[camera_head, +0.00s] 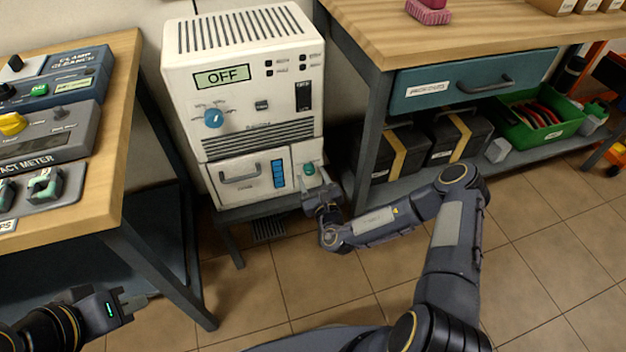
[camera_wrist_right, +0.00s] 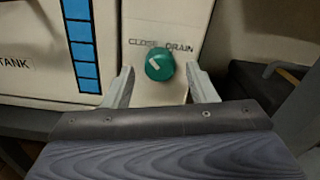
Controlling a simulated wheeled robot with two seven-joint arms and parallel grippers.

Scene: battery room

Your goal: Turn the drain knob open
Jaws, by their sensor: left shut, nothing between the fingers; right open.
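The drain knob (camera_wrist_right: 160,66) is a round green knob with a pale pointer mark, under the printed words CLOSE and DRAIN. Its mark is slanted, with its upper end to the left. In the head view the knob (camera_head: 309,169) is at the lower right of the white machine (camera_head: 250,110). My right gripper (camera_wrist_right: 162,88) is open, its fingers on either side of the knob and apart from it; in the head view the gripper (camera_head: 315,192) is just below the knob. My left gripper (camera_head: 135,304) is shut and empty at the lower left, far from the machine.
The machine has a display reading OFF, a blue dial (camera_head: 213,118) and a tank drawer (camera_head: 240,178) with a blue level strip. A bench with meters (camera_head: 120,165) stands left. A workbench (camera_head: 460,35) with a drawer, cases and a green bin stands right. Tiled floor is clear in front.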

